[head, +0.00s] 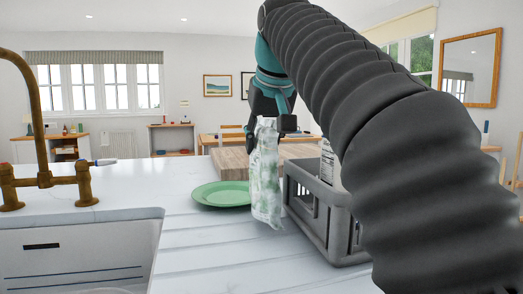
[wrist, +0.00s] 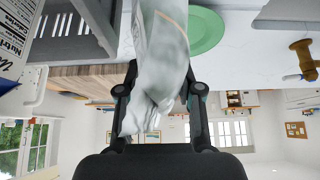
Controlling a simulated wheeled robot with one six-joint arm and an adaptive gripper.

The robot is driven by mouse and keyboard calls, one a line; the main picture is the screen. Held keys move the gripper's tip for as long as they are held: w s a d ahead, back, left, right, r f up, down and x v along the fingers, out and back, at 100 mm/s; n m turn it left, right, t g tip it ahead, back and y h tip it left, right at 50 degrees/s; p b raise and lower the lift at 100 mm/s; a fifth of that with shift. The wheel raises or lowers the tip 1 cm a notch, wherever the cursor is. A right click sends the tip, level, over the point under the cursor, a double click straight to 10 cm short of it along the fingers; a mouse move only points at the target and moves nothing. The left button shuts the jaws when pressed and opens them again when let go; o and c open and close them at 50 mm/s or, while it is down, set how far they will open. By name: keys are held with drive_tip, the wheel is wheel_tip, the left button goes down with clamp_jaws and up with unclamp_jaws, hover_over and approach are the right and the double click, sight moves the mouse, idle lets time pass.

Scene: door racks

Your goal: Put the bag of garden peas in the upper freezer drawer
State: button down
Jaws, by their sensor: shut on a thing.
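A pale, crumpled bag with green patches (head: 266,175), which looks like the bag of garden peas, hangs from my gripper (head: 276,122) in the head view. It hangs upright above the white counter, between a green plate and a grey crate. In the wrist view the bag (wrist: 163,60) sits between the two dark fingers of my gripper (wrist: 160,100), which is shut on it. Its print is not readable. No freezer drawer is in view.
The green plate (head: 222,194) lies on the white counter (head: 190,232). The grey crate (head: 318,212) holds a printed package (head: 328,163). A wooden board (head: 233,160) is behind. A sink (head: 85,262) with a brass tap (head: 45,180) is at left.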

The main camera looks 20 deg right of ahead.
drive_tip(key=shift+f, duration=0.9)
drive_tip(key=c, duration=0.7)
unclamp_jaws()
drive_tip(key=shift+f, duration=0.15)
drive_tip(key=shift+c, duration=0.2)
